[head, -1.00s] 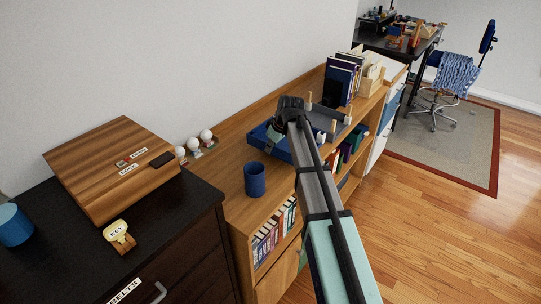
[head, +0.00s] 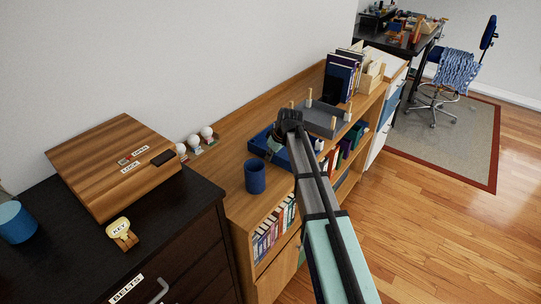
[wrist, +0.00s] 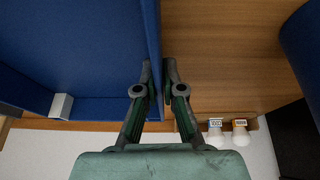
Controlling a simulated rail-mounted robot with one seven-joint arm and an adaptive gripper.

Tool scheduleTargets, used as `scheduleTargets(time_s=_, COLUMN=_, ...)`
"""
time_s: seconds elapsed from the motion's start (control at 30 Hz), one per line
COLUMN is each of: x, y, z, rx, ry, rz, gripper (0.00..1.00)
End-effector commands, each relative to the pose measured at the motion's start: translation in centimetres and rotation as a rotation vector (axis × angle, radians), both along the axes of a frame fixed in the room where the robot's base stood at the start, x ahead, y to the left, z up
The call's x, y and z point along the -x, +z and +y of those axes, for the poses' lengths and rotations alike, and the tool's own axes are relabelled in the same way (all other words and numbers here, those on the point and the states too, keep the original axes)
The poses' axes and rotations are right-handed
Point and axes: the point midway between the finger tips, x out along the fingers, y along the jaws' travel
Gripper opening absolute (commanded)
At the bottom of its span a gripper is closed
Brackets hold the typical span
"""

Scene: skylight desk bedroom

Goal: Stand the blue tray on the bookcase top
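The blue tray (head: 259,141) is on or just above the bookcase top (head: 229,177), behind the blue cup; I cannot tell whether it touches the wood. Its right part is hidden by my arm. My gripper (head: 277,152) is at the tray. In the wrist view the tray (wrist: 70,50) fills the left side. My gripper (wrist: 158,75) straddles its side wall, one finger inside and one outside, close together and seemingly shut on the wall.
A blue cup (head: 255,177) stands close in front of the tray. A grey tray with wooden pegs (head: 326,119) is right behind, with books (head: 340,78) beyond. White bulbs (head: 194,141) stand at the left. A dark dresser (head: 75,235) with a wooden box (head: 112,165) is nearer.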

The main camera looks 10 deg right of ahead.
Motion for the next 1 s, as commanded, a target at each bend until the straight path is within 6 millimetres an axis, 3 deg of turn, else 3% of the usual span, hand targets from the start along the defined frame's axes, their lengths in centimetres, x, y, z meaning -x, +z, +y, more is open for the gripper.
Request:
scheduleTargets(time_s=0.07, x=0.0, y=0.0, z=0.0, rx=0.000, ry=0.000, rz=0.000, gripper=0.31)
scheduleTargets(time_s=0.53, x=0.2, y=1.0, z=-0.2, rx=0.000, ry=-0.001, rz=-0.003, gripper=0.31)
scheduleTargets(time_s=1.0, x=2.4, y=8.2, z=-2.2, rx=0.000, ry=0.000, rz=-0.004, gripper=0.31)
